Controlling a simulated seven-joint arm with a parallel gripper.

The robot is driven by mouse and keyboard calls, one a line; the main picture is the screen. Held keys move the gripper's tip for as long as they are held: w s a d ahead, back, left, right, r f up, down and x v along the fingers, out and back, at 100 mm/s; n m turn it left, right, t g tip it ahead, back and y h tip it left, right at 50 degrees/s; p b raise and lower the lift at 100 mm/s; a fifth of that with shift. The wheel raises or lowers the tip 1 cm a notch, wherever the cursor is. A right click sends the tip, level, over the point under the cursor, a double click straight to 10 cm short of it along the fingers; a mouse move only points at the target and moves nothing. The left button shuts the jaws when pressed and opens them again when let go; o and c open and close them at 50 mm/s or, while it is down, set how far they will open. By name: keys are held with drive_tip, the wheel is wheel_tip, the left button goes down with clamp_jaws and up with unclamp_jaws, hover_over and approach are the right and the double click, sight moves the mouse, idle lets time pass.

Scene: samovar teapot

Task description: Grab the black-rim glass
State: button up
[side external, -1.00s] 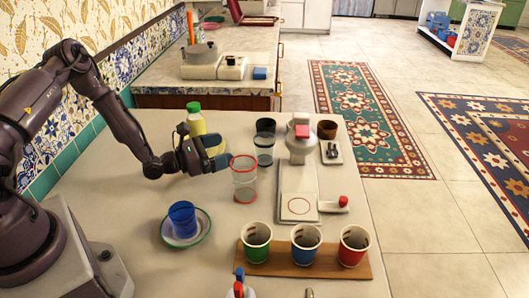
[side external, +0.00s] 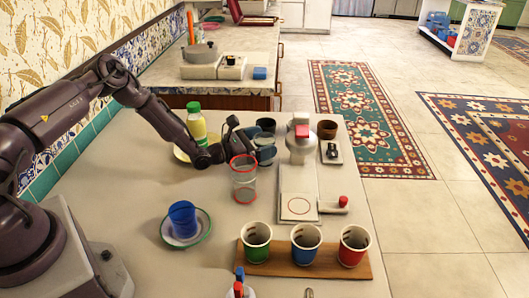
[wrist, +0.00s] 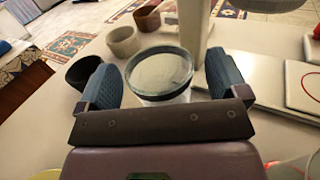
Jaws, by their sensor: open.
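The black-rim glass (wrist: 160,74) is clear with a dark rim and stands upright on the table. In the wrist view it is between the two blue-padded fingers of my gripper (wrist: 158,84), with a gap visible at the left. My gripper is open. In the side view my gripper (side external: 256,145) is at the height of the glass's upper part and mostly hides it. Contact with the glass cannot be made out.
A red-rim glass (side external: 243,182) stands close in front of my gripper. The white machine (side external: 301,150) stands just right. A dark cup (side external: 266,126) is behind, and a green-capped bottle (side external: 196,124) is at the left.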

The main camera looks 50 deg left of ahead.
drive_tip(key=shift+w+d, duration=0.15)
drive_tip(key=shift+w, duration=0.4)
drive_tip(key=c, duration=1)
drive_tip(key=shift+r, duration=0.15)
